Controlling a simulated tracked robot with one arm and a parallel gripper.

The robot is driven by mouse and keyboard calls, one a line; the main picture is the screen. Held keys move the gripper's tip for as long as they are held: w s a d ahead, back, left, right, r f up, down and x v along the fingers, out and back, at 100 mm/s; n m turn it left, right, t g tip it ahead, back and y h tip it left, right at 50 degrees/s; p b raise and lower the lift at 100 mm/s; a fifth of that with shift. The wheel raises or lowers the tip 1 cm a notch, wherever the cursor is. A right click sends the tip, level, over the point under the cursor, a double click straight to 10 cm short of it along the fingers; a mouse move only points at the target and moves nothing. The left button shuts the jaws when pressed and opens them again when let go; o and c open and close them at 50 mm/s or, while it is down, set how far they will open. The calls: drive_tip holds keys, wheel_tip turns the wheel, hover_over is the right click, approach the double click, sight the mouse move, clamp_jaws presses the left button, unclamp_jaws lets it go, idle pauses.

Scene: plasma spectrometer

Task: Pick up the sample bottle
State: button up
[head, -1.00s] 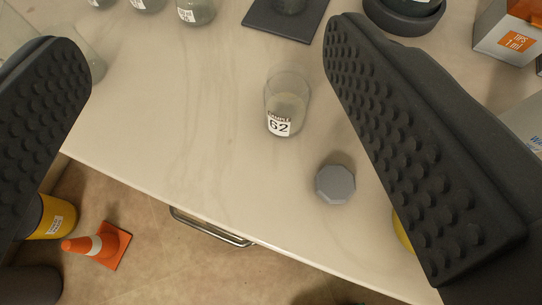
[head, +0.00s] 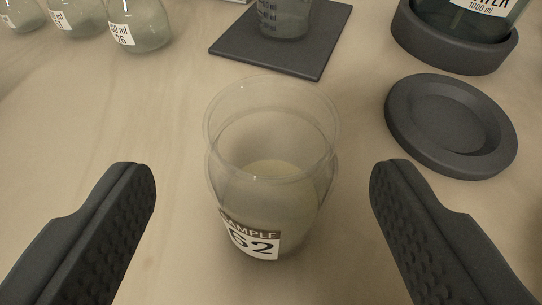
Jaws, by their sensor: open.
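The sample bottle (head: 270,200) is a clear, open-topped container with a label reading SAMPLE 62. It stands upright on the pale bench in the middle of the head view. My gripper (head: 262,172) is open, with one dark ridged finger on each side of the bottle. Gaps show between the bottle and both fingers, so nothing is held. The bottle's underside is hidden.
A dark round dish (head: 452,125) lies empty at the right. Behind it a bottle sits in a dark round holder (head: 455,45). A dark square mat (head: 283,58) bears a glass vessel at the back. Several flasks (head: 140,25) stand at back left.

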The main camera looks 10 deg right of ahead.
sight(272, 135)
drive_tip(key=x, duration=0.4)
drive_tip(key=shift+w+d+f+b, duration=0.25)
drive_tip(key=shift+d+f+b, duration=0.05)
drive_tip(key=shift+b, duration=0.1)
drive_tip(key=shift+w+f, duration=0.1)
drive_tip(key=shift+w, duration=0.4)
drive_tip(key=shift+c, duration=0.3)
drive_tip(key=c, duration=1)
